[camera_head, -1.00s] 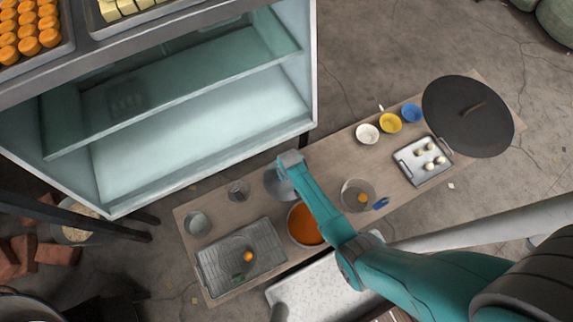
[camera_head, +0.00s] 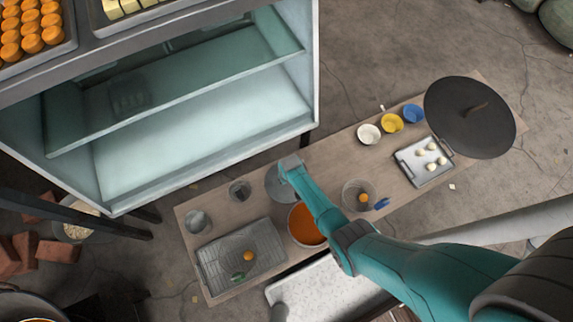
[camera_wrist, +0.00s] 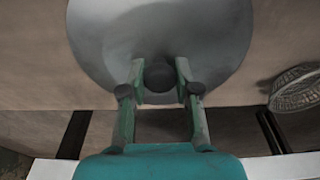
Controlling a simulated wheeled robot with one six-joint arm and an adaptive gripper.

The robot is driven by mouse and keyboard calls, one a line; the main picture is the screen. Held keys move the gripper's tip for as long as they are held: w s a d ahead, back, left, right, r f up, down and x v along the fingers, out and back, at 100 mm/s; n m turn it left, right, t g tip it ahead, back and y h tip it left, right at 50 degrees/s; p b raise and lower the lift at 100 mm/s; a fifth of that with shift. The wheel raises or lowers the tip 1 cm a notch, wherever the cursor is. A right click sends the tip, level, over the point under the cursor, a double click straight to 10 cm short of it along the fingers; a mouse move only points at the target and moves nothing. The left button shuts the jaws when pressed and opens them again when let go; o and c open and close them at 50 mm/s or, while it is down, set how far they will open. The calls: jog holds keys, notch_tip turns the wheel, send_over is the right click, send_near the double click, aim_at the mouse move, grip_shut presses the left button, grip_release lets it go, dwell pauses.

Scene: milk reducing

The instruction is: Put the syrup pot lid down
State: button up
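The syrup pot lid (camera_head: 277,190) is a round grey metal disc beside the pot, over the wooden table, partly hidden by my arm. In the wrist view the lid (camera_wrist: 205,45) fills the upper middle, with its dark round knob (camera_wrist: 159,76) between my fingers. My gripper (camera_wrist: 160,78) is shut on the knob, a finger at each side. In the head view my gripper (camera_head: 290,168) is over the lid. Whether the lid touches the table cannot be told. The syrup pot (camera_head: 305,228) is uncovered, with orange liquid inside, below the lid in the picture.
A clear bowl (camera_head: 359,195), a tray of white balls (camera_head: 408,160), small bowls (camera_head: 391,122) and a large dark lid (camera_head: 450,115) are right.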

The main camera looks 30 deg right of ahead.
jog(key=o, duration=0.4)
jog(key=shift+r, duration=0.15)
jog(key=shift+s+r, duration=0.3)
jog(key=shift+r, duration=1.65)
jog(key=shift+s+r, duration=0.3)
jog(key=shift+r, duration=1.7)
jog(key=shift+s+r, duration=0.3)
jog(key=shift+r, duration=1.65)
